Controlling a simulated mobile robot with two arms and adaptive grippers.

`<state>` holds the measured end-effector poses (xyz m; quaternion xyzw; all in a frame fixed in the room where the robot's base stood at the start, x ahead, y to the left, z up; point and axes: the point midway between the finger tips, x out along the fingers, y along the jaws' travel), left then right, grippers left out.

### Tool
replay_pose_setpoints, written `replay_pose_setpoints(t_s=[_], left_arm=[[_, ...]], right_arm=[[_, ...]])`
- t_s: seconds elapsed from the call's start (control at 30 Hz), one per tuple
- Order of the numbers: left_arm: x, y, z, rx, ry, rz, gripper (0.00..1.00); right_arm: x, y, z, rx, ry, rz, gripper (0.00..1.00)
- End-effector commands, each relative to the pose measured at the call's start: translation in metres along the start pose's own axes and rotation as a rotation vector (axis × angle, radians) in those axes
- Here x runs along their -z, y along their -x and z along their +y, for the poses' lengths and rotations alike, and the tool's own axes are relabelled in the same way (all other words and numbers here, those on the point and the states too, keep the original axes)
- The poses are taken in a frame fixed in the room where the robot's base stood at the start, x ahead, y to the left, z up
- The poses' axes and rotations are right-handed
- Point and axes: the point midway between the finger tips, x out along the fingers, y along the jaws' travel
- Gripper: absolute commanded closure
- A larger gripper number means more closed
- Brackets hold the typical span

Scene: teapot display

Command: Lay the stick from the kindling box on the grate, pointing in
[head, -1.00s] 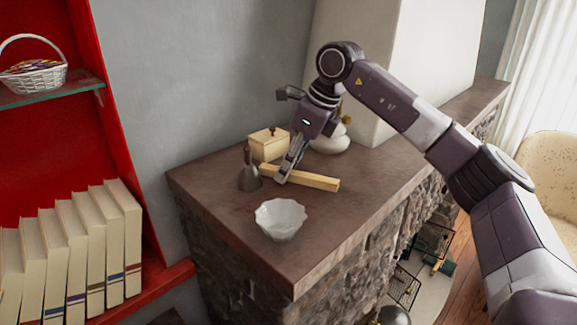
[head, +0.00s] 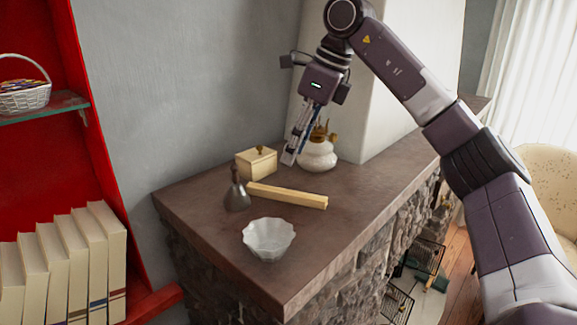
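A pale, square-edged wooden stick (head: 288,196) lies flat on the brown mantel top (head: 345,205). My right gripper (head: 289,158) is above and behind the stick, apart from it, fingers pointing down. Nothing shows between its fingers; they are seen nearly edge-on, so I cannot tell if they are open or shut. A small cream lidded box (head: 257,164) stands behind the stick; I cannot tell whether it is the kindling box. No grate can be clearly made out; dark wire panels (head: 427,256) show below the mantel. My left gripper is out of view.
A dark bell-shaped object (head: 236,194) stands by the stick's left end. A white fluted bowl (head: 268,239) sits in front. A white round pot (head: 318,154) stands close behind my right gripper. A red bookshelf (head: 105,150) is at left. The mantel's right side is clear.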

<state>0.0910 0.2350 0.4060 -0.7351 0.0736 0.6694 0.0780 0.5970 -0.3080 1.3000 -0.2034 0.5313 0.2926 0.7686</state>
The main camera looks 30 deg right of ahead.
Motion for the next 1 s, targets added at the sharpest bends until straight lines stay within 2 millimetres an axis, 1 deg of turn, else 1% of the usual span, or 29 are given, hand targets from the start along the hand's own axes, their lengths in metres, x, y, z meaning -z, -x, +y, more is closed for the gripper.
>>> replay_pose_setpoints(t_s=[0.03, 0.2, 0.47, 0.63, 0.73, 0.83, 1.0], left_arm=[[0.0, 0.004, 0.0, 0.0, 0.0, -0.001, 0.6], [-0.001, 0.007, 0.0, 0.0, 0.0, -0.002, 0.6], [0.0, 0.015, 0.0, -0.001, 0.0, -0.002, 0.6], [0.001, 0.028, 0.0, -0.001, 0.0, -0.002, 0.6], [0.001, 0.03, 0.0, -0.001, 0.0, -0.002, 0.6], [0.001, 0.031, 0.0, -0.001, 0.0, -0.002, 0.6], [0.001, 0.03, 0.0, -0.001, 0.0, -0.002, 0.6]], right_arm=[[0.004, -0.006, -0.001, 0.001, -0.001, 0.025, 0.64], [0.01, -0.026, -0.001, -0.001, -0.001, 0.063, 0.64], [0.013, -0.054, 0.0, -0.002, -0.001, 0.063, 0.64], [0.018, -0.077, 0.002, -0.004, -0.001, 0.066, 0.64], [0.018, -0.091, 0.002, -0.003, -0.001, 0.063, 0.64], [0.019, -0.099, 0.002, -0.003, 0.0, 0.062, 0.64], [0.019, -0.101, 0.002, -0.002, 0.0, 0.06, 0.64]])
